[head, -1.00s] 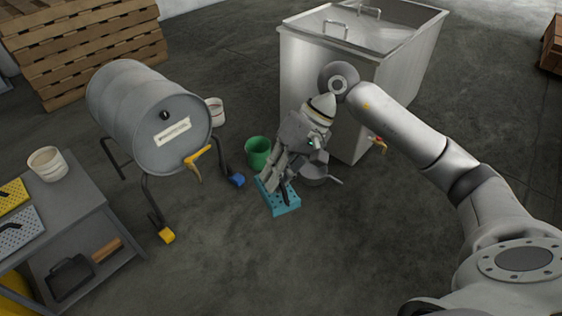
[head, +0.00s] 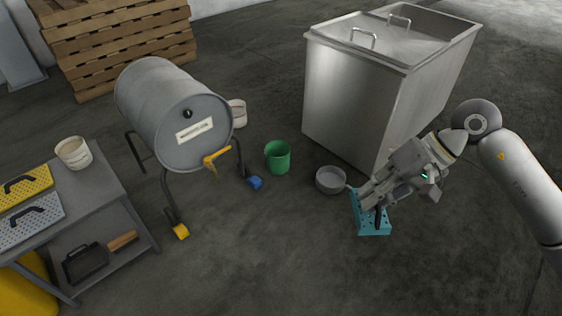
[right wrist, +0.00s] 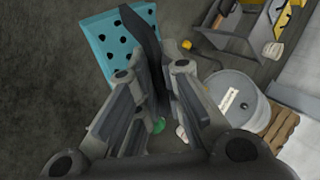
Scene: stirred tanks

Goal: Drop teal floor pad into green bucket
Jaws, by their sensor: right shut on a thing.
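The teal floor pad (head: 374,226) has holes and a dark upright handle. My right gripper (head: 374,203) is shut on that handle, and the pad hangs below the fingers. In the right wrist view the pad (right wrist: 108,50) shows at the upper left, with the dark handle between the fingers (right wrist: 163,75). The green bucket (head: 278,158) stands upright on the floor to the left of the pad, clearly apart from it. A bit of the bucket (right wrist: 158,125) shows between the fingers in the wrist view. My left gripper is not in view.
A grey metal pan (head: 330,181) lies between bucket and pad. A steel tank (head: 350,100) stands behind. The front floor is clear.

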